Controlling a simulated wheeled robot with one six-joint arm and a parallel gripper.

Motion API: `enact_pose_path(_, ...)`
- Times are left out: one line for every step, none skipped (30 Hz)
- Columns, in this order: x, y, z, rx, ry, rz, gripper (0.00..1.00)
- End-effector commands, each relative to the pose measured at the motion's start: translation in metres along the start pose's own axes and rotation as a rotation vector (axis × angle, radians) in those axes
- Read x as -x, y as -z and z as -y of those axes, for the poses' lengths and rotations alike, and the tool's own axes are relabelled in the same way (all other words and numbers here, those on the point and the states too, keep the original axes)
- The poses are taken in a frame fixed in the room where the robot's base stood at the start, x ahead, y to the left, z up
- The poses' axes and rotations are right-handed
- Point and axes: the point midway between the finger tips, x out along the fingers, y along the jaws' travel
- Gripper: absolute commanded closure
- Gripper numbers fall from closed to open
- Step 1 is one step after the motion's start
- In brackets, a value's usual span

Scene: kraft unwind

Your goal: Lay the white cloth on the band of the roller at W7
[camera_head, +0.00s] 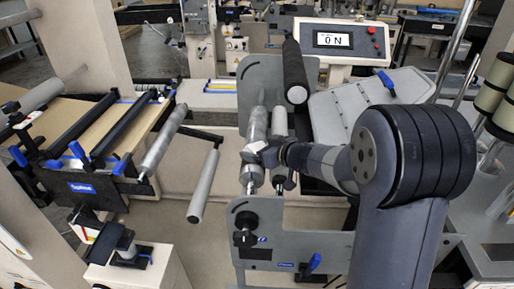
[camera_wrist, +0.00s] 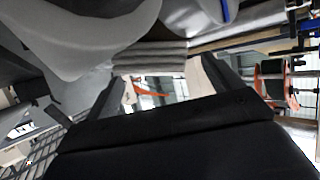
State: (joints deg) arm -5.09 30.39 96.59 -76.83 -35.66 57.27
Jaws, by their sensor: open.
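My gripper (camera_head: 270,166) is in the middle of the head view, over the lower part of a silver roller (camera_head: 256,126) and beside a second grey roller (camera_head: 280,122). I cannot tell if it touches them. In the wrist view the dark fingers of my gripper (camera_wrist: 165,85) stand wide apart. A pale grey layered thing (camera_wrist: 150,58) shows near the fingertips; it may be the folded cloth, but I cannot tell. No W7 label is readable, so I cannot tell which roller that is.
A black roller (camera_head: 295,72) is behind the silver one. A display reading 0 N (camera_head: 332,40) stands at the back. A grey side plate (camera_head: 265,228) with a black knob is in front. A grey roller (camera_head: 204,186) projects at left, near a brown web panel (camera_head: 65,122).

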Motion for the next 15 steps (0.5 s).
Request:
enact_pose_path(0.011,0.001,-0.001,0.001,-0.003,-0.002,0.13)
enact_pose_path(0.018,0.001,-0.001,0.000,-0.002,-0.002,0.13)
enact_pose_path(0.027,0.001,-0.001,0.000,-0.004,-0.002,0.13)
enact_pose_path(0.033,0.001,-0.001,0.000,-0.004,-0.001,0.13)
enact_pose_path(0.040,0.001,-0.001,0.001,-0.003,-0.002,0.13)
enact_pose_path(0.048,0.001,-0.001,0.000,-0.004,-0.002,0.13)
enact_pose_path(0.054,0.001,-0.001,0.001,-0.004,-0.001,0.13)
enact_pose_path(0.060,0.001,-0.001,0.000,-0.004,-0.001,0.13)
enact_pose_path(0.068,0.001,-0.001,-0.001,-0.003,-0.002,0.13)
enact_pose_path(0.073,0.001,-0.001,0.000,-0.003,-0.001,0.13)
enact_pose_path(0.077,0.001,-0.001,0.001,-0.003,-0.001,0.13)
enact_pose_path(0.083,0.001,-0.001,0.000,-0.003,-0.001,0.13)
enact_pose_path(0.087,0.001,-0.001,0.000,-0.002,-0.001,0.13)
enact_pose_path(0.090,0.001,0.000,0.001,-0.001,-0.001,0.13)
enact_pose_path(0.094,0.001,-0.001,0.000,-0.002,-0.001,0.13)
